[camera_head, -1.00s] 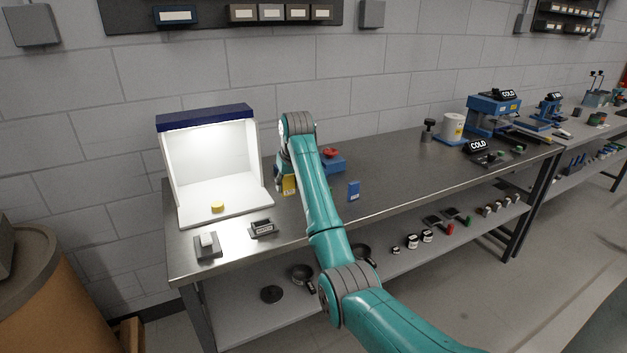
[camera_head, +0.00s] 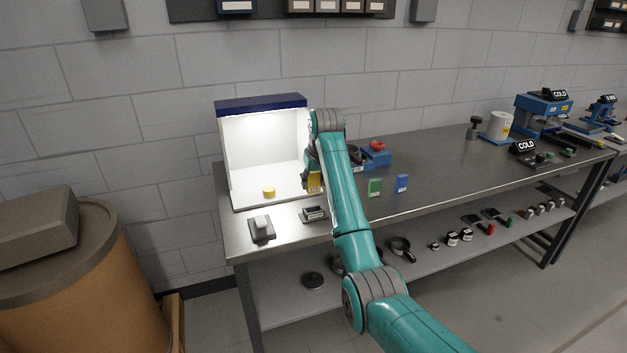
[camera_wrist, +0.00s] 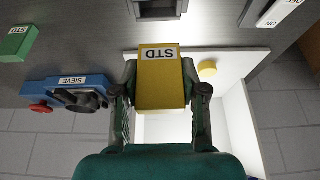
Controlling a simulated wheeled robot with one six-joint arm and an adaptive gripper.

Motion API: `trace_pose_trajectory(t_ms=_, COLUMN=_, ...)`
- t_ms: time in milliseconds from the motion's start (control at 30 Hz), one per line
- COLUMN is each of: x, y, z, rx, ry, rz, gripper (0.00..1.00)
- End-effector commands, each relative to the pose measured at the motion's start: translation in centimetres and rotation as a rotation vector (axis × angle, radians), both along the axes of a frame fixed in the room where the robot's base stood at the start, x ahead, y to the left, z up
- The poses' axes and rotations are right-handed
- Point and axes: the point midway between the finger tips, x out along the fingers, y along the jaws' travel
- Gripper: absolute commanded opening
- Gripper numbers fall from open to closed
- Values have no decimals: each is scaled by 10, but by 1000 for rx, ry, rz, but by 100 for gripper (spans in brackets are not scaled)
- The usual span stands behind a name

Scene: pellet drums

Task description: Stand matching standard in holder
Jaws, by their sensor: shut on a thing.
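My gripper (camera_wrist: 160,88) is shut on a yellow standard (camera_wrist: 161,72) with an STD label, its fingers on either side of it. In the head view the yellow standard (camera_head: 314,183) is above the bench, beside the light booth's right front edge. A dark holder with a slot (camera_head: 313,214) sits on the bench in front of the booth; its slot looks empty in the wrist view (camera_wrist: 160,8). A yellow disc (camera_head: 269,191) lies on the floor of the lit booth (camera_head: 262,150). A green standard (camera_head: 375,188) and a blue standard (camera_head: 402,183) stand on the bench to the right.
A blue sieve station (camera_head: 376,156) with a red knob is behind the green standard. A switch block (camera_head: 262,230) lies left of the holder. A brown drum (camera_head: 85,290) stands at left.

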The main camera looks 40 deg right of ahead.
Motion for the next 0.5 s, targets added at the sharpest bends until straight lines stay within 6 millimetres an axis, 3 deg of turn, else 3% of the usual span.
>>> trace_pose_trajectory(t_ms=500, x=0, y=0, z=-37, rx=0, ry=1, rz=0, gripper=9)
